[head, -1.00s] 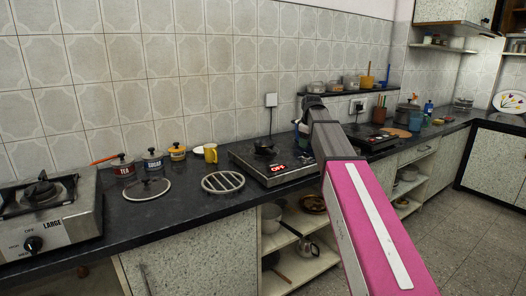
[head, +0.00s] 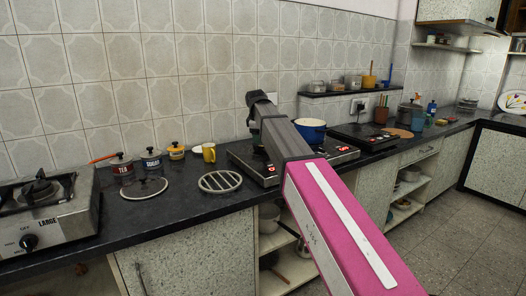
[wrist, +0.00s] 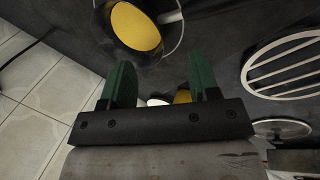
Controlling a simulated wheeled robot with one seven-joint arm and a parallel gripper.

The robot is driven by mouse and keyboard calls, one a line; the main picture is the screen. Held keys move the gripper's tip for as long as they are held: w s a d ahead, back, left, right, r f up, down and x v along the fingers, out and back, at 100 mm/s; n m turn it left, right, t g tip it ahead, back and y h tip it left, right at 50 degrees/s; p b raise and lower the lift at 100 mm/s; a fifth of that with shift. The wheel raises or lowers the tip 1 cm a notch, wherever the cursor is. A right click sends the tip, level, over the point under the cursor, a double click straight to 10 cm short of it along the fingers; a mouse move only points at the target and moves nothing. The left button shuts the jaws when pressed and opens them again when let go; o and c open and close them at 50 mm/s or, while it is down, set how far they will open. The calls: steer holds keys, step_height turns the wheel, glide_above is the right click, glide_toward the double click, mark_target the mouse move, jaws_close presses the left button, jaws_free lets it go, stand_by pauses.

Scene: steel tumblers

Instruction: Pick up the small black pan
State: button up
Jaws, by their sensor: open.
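In the wrist view a dark round pan (wrist: 107,10) with a yellow inside lies at the top, cut off by the frame edge. I take it for the small black pan; a pale ring curves around its right side. My gripper (wrist: 160,68) is open, its two green fingers apart with nothing between them; the pan is beyond the fingertips. In the head view my gripper (head: 256,136) is over the left part of the black hob (head: 267,176), and my arm hides that spot, so I cannot make out the pan there.
A blue pot (head: 311,132) stands on the hob right of my gripper. A yellow mug (head: 209,153), a round rack (head: 220,181), a glass lid (head: 144,189) and several jars stand to the left. The tiled wall (head: 190,90) is close behind.

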mark_target(261, 154)
steer(key=x, duration=0.6)
steer(key=shift+s+f, duration=0.2)
steer(key=shift+f, duration=0.15)
jaws_close()
